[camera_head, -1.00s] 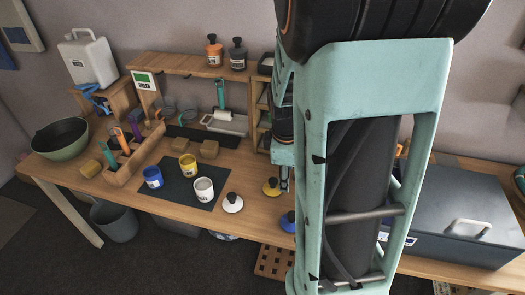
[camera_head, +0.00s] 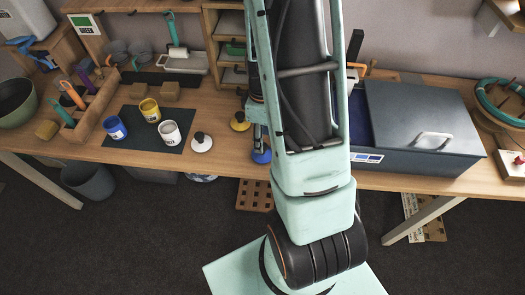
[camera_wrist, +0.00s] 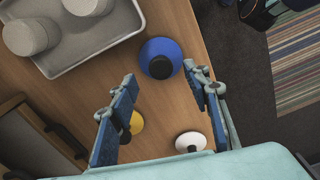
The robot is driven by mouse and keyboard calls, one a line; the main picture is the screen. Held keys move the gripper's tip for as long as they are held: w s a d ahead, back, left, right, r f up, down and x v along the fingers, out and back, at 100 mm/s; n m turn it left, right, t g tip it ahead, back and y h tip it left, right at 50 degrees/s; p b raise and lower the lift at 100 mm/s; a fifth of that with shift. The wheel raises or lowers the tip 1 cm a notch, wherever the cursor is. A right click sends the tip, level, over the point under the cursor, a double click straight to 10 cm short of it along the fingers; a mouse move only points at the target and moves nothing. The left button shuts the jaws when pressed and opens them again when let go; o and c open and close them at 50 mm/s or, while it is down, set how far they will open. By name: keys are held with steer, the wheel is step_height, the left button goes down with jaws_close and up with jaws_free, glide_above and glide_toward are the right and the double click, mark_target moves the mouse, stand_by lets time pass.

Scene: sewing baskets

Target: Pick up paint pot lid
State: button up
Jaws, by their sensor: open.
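Three lids with black knobs lie on the wooden bench: a white lid (camera_head: 203,145), a yellow lid (camera_head: 239,125) and a blue lid (camera_head: 262,158) near the front edge. My gripper (camera_wrist: 158,73) is open and empty. In the wrist view the blue lid (camera_wrist: 160,50) lies just beyond the fingertips, roughly between their lines. The yellow lid (camera_wrist: 138,123) is partly hidden behind the left finger, and the white lid (camera_wrist: 189,142) shows between the fingers, nearer the wrist. Blue, yellow and white pots (camera_head: 170,134) stand on a dark mat (camera_head: 150,148).
A dark case (camera_head: 420,120) stands right of my arm. A small shelf unit (camera_head: 225,45) is behind the lids. In the wrist view a grey tray (camera_wrist: 92,52) with grey round items lies left of the blue lid. The bench's front edge is close to the blue lid.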

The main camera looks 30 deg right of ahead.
steer(key=shift+s+f, duration=0.15)
steer(key=shift+f, duration=2.15)
steer(key=c, duration=1)
